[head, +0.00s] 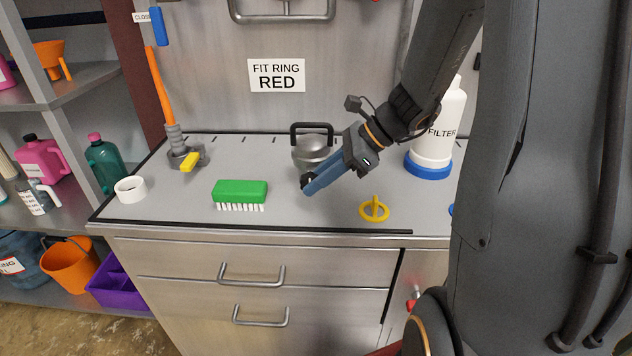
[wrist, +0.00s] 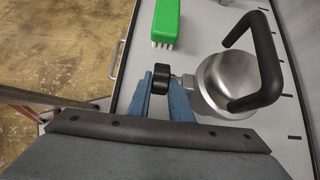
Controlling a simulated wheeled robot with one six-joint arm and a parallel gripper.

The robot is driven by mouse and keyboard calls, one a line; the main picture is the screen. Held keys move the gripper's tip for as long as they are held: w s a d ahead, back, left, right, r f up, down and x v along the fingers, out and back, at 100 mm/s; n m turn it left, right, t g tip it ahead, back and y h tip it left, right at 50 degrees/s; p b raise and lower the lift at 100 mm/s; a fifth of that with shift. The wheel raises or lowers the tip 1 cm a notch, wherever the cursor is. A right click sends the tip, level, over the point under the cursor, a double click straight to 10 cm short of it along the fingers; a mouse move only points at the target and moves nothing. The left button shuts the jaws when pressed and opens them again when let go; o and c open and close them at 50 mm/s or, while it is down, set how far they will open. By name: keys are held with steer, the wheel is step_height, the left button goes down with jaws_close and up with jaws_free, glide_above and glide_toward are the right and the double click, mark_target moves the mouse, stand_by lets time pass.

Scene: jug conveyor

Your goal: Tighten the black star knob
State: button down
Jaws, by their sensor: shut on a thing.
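The black star knob (wrist: 161,78) sits on a short metal stem at the side of a round steel housing (wrist: 225,82) with a black handle (wrist: 262,62). In the head view the knob (head: 307,182) shows at the tips of my gripper, in front of the housing (head: 312,147). My gripper (head: 311,186) has blue fingers and reaches down from the right. In the wrist view my gripper (wrist: 161,84) has one finger on each side of the knob and is shut on it. The fingers partly cover the knob and stem.
A green brush (head: 240,192) lies left of the housing, with a white ring (head: 130,189) farther left. A yellow ring with a peg (head: 374,209) is right of my gripper. A white filter bottle (head: 436,130) stands behind it. The bench front is clear.

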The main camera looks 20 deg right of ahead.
steer(key=c, duration=1.9)
jaws_free()
steer(key=shift+o, duration=0.2)
steer(key=shift+d, duration=0.1)
steer(key=v, duration=0.7)
steer(key=shift+d+r, duration=0.25)
steer(key=shift+s, duration=0.1)
